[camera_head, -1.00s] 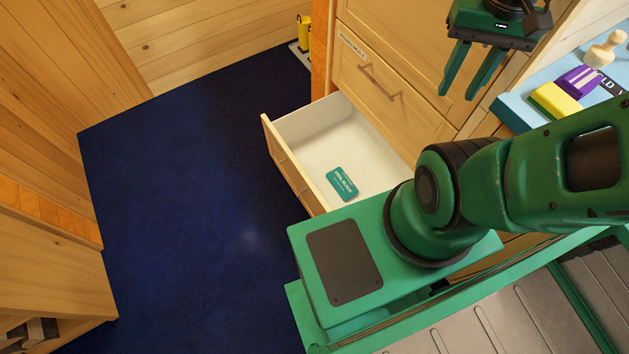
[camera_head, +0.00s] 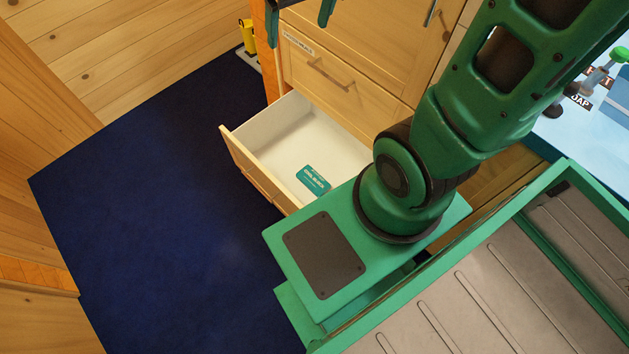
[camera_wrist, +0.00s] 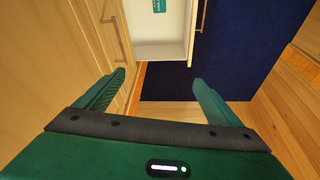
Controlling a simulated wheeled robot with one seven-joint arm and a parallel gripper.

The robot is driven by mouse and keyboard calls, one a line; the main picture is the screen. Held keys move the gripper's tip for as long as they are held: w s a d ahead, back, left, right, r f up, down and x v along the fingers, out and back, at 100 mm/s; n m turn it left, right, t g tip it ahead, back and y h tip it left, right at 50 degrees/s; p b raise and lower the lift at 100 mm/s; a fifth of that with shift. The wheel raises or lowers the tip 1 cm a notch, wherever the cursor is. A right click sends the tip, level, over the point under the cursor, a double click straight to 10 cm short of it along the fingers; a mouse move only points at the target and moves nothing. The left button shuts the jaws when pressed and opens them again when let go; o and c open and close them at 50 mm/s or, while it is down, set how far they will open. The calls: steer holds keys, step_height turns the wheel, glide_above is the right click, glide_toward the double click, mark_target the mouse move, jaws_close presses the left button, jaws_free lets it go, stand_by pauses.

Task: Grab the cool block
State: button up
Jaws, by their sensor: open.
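The cool block (camera_head: 313,181) is a small flat teal slab with white lettering. It lies on the floor of an open white-lined drawer (camera_head: 283,137), toward the drawer's near end. In the wrist view the block (camera_wrist: 159,6) shows at the top edge, partly cut off, inside the drawer (camera_wrist: 160,48). My gripper (camera_wrist: 158,80) is open and empty, its two green fingers spread wide, above and apart from the drawer. In the head view only its fingertips (camera_head: 299,22) show at the top edge.
A closed drawer (camera_head: 345,85) with a bar handle is above the open one. A blue counter (camera_head: 590,125) with labelled items is at the right. Dark blue floor (camera_head: 160,210) lies clear left of the drawer. Yellow objects (camera_head: 246,38) stand at the back.

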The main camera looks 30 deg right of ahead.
steer(key=w+d+f+n+g, duration=0.1)
steer(key=w+f, duration=0.6)
steer(key=f, duration=0.4)
steer(key=w+d+f, duration=0.1)
steer(key=w+f, duration=0.6)
steer(key=f, duration=0.3)
steer(key=n+g, duration=0.1)
steer(key=g, duration=0.2)
glide_above(313, 179)
step_height(313, 179, down, 49)
steer(key=f, duration=0.4)
steer(key=shift+s+d, duration=0.25)
steer(key=shift+s, duration=0.05)
steer(key=shift+w+a+f, duration=0.15)
steer(key=shift+f, duration=1.4)
steer(key=shift+w+a+f, duration=0.1)
steer(key=shift+w+f, duration=0.05)
steer(key=shift+f, duration=1.35)
